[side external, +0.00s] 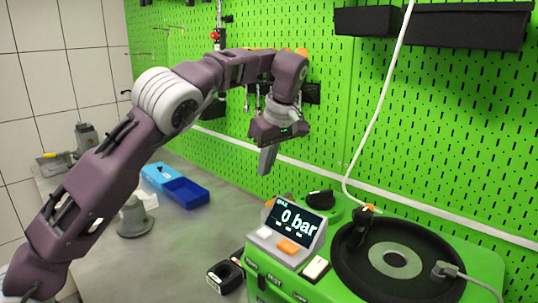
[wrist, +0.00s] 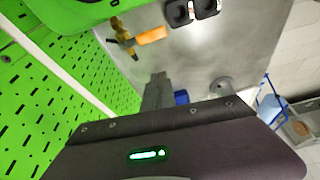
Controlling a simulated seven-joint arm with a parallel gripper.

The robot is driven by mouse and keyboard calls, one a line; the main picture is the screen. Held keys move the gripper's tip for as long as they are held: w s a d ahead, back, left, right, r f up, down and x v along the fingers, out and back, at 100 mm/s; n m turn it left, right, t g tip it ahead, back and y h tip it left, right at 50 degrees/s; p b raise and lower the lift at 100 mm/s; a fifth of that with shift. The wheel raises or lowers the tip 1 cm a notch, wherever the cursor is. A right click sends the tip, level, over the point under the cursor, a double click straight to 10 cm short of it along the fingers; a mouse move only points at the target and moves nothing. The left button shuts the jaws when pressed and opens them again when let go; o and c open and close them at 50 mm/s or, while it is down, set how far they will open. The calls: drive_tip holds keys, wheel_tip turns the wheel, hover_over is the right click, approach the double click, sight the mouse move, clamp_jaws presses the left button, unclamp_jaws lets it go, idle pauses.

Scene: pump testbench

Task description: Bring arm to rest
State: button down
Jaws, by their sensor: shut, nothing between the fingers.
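My gripper (side external: 266,169) hangs in the air in the side view, pointing down, in front of the green pegboard and to the left of the testbench. Its fingers are together with nothing between them. In the wrist view the closed grey fingers (wrist: 157,90) show above the bare grey worktop. My arm reaches in from the lower left, bent at the elbow. The green pump testbench (side external: 270,284) stands at the lower right; its display (side external: 297,219) reads "0 bar". The gripper is apart from everything.
Blue bins (side external: 185,192) and a grey round-based fixture (side external: 134,220) stand on the worktop to the left. A black object (side external: 226,276) lies beside the bench. A white hose (side external: 371,125) hangs above the black disc (side external: 350,285). The wrist view shows an orange-handled tool (wrist: 150,36).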

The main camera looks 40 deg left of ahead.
drive_tip(key=s+r+m+t+h, duration=0.1)
drive_tip(key=s+r+m+h, duration=0.1)
drive_tip(key=s+r, duration=0.5)
drive_tip(key=s+d+r+m+t+h, duration=0.1)
drive_tip(key=s+m, duration=0.2)
drive_tip(key=s, duration=0.2)
drive_tip(key=s+r+m+t+h, duration=0.1)
drive_tip(key=s+r+m, duration=0.1)
drive_tip(key=s, duration=0.3)
drive_tip(key=s+d+f+m+t, duration=0.1)
drive_tip(key=s+d+f+m, duration=0.1)
drive_tip(key=s+f+m, duration=0.3)
drive_tip(key=s+d+f+m+t, duration=0.1)
drive_tip(key=s+d+f+m, duration=0.2)
drive_tip(key=s, duration=0.9)
wheel_tip(320, 180, down, 2)
drive_tip(key=shift+s+f+m, duration=0.1)
drive_tip(key=shift+s+m, duration=0.05)
drive_tip(key=shift+m, duration=0.75)
